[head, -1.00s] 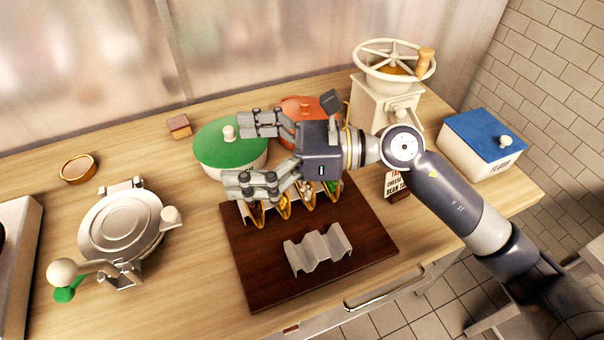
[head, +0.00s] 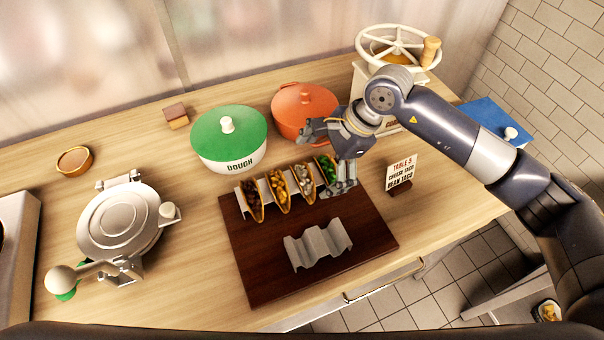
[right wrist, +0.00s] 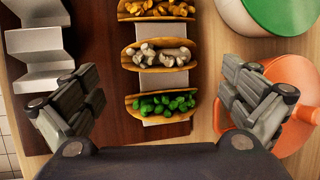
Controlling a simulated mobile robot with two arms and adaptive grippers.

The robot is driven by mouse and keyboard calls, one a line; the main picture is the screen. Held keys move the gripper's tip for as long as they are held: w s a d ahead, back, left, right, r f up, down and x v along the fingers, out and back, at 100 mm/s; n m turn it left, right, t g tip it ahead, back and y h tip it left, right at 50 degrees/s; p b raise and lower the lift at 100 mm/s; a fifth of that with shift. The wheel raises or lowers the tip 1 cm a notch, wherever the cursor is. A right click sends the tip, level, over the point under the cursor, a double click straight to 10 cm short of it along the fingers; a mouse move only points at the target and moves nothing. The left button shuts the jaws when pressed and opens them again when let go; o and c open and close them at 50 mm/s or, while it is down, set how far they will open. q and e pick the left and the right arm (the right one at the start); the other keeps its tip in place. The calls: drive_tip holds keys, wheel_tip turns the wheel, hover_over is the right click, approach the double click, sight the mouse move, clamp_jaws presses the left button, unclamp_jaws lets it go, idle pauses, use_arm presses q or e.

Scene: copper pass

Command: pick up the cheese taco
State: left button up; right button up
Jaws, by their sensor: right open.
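Several filled tacos stand side by side in a metal rack at the back of a dark wooden board (head: 262,280). The orange-yellow filled one, probably the cheese taco (head: 279,191), is second from the left; it also shows at the top edge of the right wrist view (right wrist: 157,10). Beside it are a dark brown-filled taco (head: 252,200), a whitish-filled taco (head: 304,181) and a green-filled taco (head: 326,169). My right gripper (head: 327,160) is open and empty above the rack's right end; the whitish and green tacos lie between its fingers in the wrist view (right wrist: 160,85). My left gripper is out of view.
An empty wavy metal rack (head: 318,247) sits at the board's front. A green-lidded dough pot (head: 230,142) and an orange pot (head: 300,110) stand behind. An order card (head: 401,171) stands right, a press (head: 122,218) left. The counter between press and board is clear.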

sight(310, 175)
drive_tip(key=shift+a+f+p, duration=0.15)
drive_tip(key=shift+f+p, duration=0.1)
drive_tip(key=shift+p, duration=0.05)
drive_tip(key=p+x, duration=0.2)
drive_tip(key=x, duration=0.2)
drive_tip(key=shift+w+f, duration=0.1)
drive_tip(key=shift+f, duration=0.3)
drive_tip(key=c, duration=1)
